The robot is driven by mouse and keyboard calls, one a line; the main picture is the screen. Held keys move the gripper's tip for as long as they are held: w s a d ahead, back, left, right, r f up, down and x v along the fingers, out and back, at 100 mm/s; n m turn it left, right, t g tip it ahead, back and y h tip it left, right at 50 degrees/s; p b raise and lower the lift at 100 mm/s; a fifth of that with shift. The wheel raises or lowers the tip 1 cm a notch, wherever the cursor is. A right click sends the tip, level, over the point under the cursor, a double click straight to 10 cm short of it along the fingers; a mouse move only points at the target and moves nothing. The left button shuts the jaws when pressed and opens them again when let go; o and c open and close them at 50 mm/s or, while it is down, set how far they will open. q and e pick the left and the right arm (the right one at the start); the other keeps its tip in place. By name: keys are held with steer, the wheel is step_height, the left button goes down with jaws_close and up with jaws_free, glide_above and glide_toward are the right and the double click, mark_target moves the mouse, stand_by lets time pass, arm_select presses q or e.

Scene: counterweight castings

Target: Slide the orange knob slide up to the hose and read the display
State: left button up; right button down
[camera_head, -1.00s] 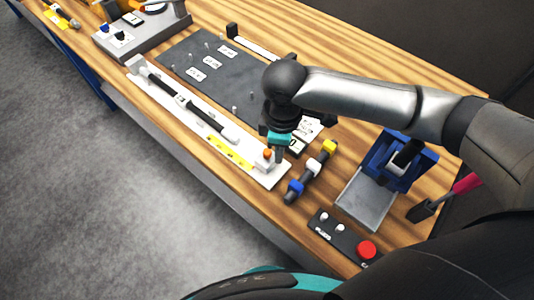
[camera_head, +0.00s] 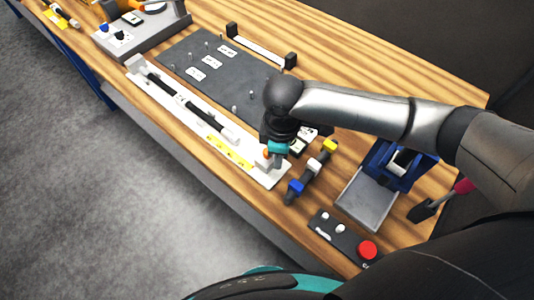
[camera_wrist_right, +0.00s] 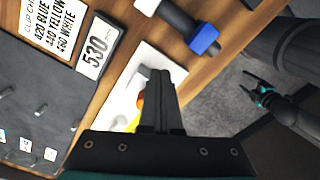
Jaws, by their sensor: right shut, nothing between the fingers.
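The orange knob slide (camera_head: 266,154) sits near the right end of the long white gauge board (camera_head: 275,179). The black hose (camera_head: 190,105), with white parts on it, lies along the board, with a gap between its near end and the slide. My right gripper (camera_head: 277,160) is shut and empty, pointing down close beside the knob on the side away from the hose. In the wrist view the orange knob (camera_wrist_right: 140,100) is partly hidden by the fingers; contact is unclear. The display (camera_wrist_right: 95,48) appears to read 530. My left gripper (camera_wrist_right: 254,84) looks open, well away.
A black rod with blue, white and yellow clips (camera_head: 311,172) lies just right of the gauge. A dark peg board (camera_head: 225,75) lies behind it. A control box with a red button (camera_head: 367,249) and a blue stand with a grey tray (camera_head: 365,198) are at the right.

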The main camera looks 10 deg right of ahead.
steer(key=shift+w+a, duration=0.1)
steer(key=shift+w, duration=0.05)
stand_by(0.5)
steer(key=shift+w+a, duration=0.75)
steer(key=shift+w, duration=0.2)
steer(key=shift+w+a, duration=0.75)
steer(key=shift+w, duration=0.2)
steer(key=shift+w+a+b, duration=0.5)
steer(key=shift+w+a, duration=0.25)
steer(key=shift+w, duration=0.15)
steer(key=shift+w+a+b, duration=0.45)
steer(key=shift+w+a, duration=0.25)
steer(key=shift+w, duration=0.2)
steer(key=shift+w+a+r+p, duration=0.1)
steer(key=shift+w+r+p, duration=0.05)
steer(key=shift+p, duration=0.3)
stand_by(1.3)
steer(key=shift+p, duration=0.6)
stand_by(0.4)
step_height(320, 180, up, 7)
steer(key=p, duration=0.8)
steer(key=shift+s+d+f, duration=0.2)
steer(key=shift+s, duration=0.05)
